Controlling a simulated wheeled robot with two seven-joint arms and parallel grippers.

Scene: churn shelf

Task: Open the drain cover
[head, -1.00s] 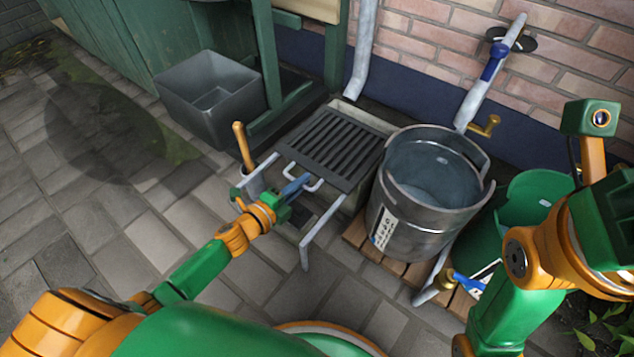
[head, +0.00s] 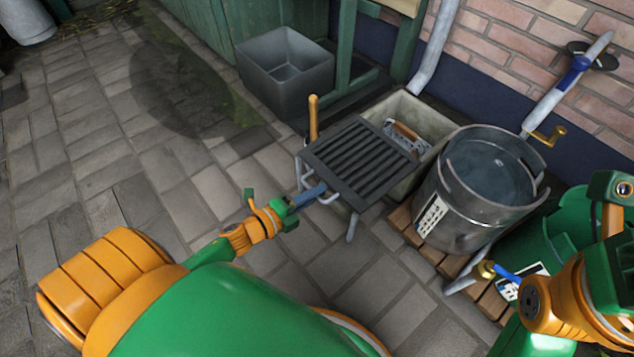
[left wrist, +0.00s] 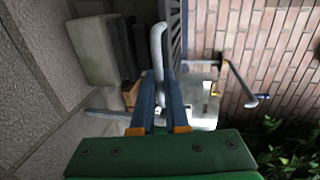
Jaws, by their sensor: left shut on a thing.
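The drain cover is a dark slotted grate (head: 360,160), lying over pale rails in front of a stone drain basin (head: 436,124). The back part of the basin is uncovered, and a wooden-handled brush (head: 405,136) shows inside. My left gripper (head: 318,192) is shut on the pale handle (head: 331,198) at the cover's near edge. In the left wrist view, the left gripper's blue fingers (left wrist: 158,95) close around the handle (left wrist: 157,45), and the grate's slotted edge (left wrist: 175,30) shows behind. My right arm is at the right edge, but its gripper is not visible.
A metal tub of water (head: 470,215) stands on a wooden pallet close right of the drain. A green bucket (head: 545,215) is further right. A grey bin (head: 285,75) stands behind left, near a wooden upright handle (head: 313,118). The paving at left is free.

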